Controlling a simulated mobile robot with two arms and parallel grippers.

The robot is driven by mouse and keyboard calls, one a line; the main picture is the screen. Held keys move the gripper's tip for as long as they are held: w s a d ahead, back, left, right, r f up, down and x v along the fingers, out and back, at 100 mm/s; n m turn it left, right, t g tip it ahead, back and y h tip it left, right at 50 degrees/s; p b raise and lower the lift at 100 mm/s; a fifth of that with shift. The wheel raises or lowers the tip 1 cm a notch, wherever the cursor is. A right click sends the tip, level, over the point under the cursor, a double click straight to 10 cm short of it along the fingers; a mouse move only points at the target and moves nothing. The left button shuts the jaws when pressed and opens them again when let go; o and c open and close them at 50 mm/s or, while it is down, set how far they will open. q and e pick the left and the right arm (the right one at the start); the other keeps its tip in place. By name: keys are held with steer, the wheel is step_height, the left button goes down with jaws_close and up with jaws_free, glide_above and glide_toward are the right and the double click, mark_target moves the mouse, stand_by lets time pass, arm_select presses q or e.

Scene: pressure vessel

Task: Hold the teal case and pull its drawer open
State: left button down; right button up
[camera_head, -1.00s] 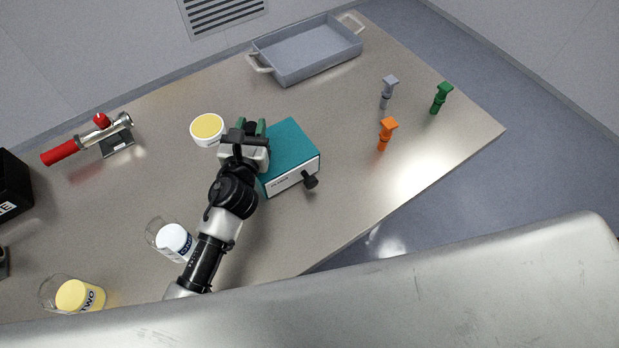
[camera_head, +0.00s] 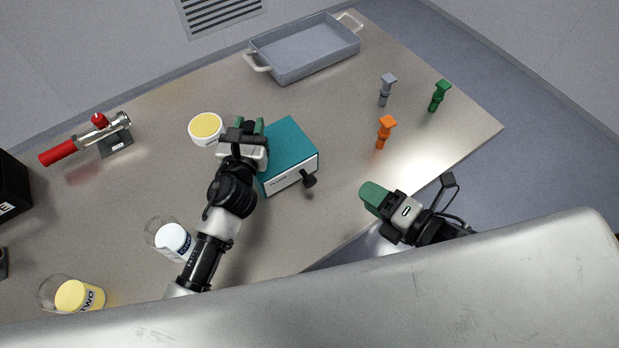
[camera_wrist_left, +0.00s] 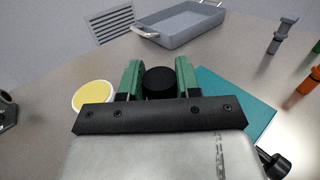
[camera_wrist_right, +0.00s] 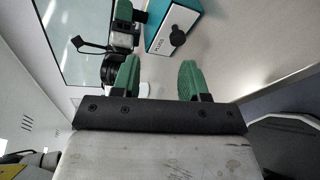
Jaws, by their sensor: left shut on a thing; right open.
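The teal case (camera_head: 290,145) stands on the table, with a white labelled front and a black drawer knob (camera_head: 309,180) on it. It also shows at the top of the right wrist view (camera_wrist_right: 184,8), knob towards me. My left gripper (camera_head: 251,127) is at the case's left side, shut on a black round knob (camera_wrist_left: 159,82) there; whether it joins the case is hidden. My right gripper (camera_head: 371,194) is open and empty, off the table's front edge, right of and nearer than the drawer knob. The drawer looks shut.
Orange (camera_head: 385,130), grey (camera_head: 387,88) and green (camera_head: 438,96) pegs stand on the right. A grey tray (camera_head: 290,70) is at the back. A yellow-topped cup (camera_head: 206,128) stands just left of my left gripper. Table between knob and front edge is clear.

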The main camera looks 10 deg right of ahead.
mark_target(313, 183)
steer(key=a+f+n, duration=0.1)
steer(key=n, duration=0.1)
steer(key=w+a+f+n, duration=0.1)
steer(key=f+n, duration=0.1)
steer(key=a+f+n+g, duration=0.1)
steer(key=n, duration=0.1)
steer(key=shift+w+a+f+n, duration=0.2)
steer(key=shift+w+f+n, duration=0.05)
steer(key=shift+w+n, duration=0.15)
steer(key=x, duration=1.1)
steer(key=shift+w+a+f, duration=0.25)
